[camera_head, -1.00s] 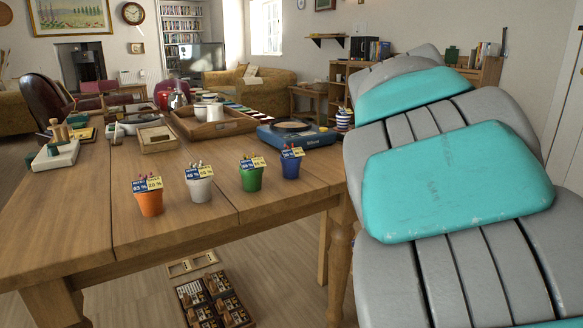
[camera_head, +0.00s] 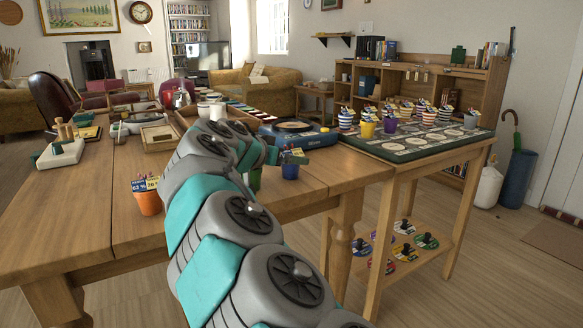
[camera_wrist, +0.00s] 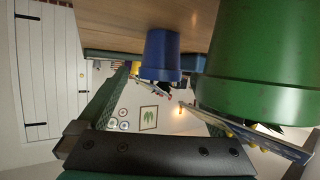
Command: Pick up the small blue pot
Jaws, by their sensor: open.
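The small blue pot (camera_head: 290,171) stands upright near the front edge of the wooden table, with small cards and sticks in its top. In the wrist view, which is upside down, the blue pot (camera_wrist: 162,52) is ahead, near the fingertips. My gripper (camera_wrist: 155,90) is open, with its green fingers apart and nothing held. A green pot (camera_wrist: 252,60) is large and close at the right, beside the right finger. In the head view my arm partly hides the green pot (camera_head: 255,181). Whether a finger touches either pot I cannot tell.
An orange pot (camera_head: 149,203) stands left of my arm. A blue record player (camera_head: 300,137) and a wooden tray lie behind the pots. A side table (camera_head: 428,147) at right holds striped and coloured pots. The table's front left is clear.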

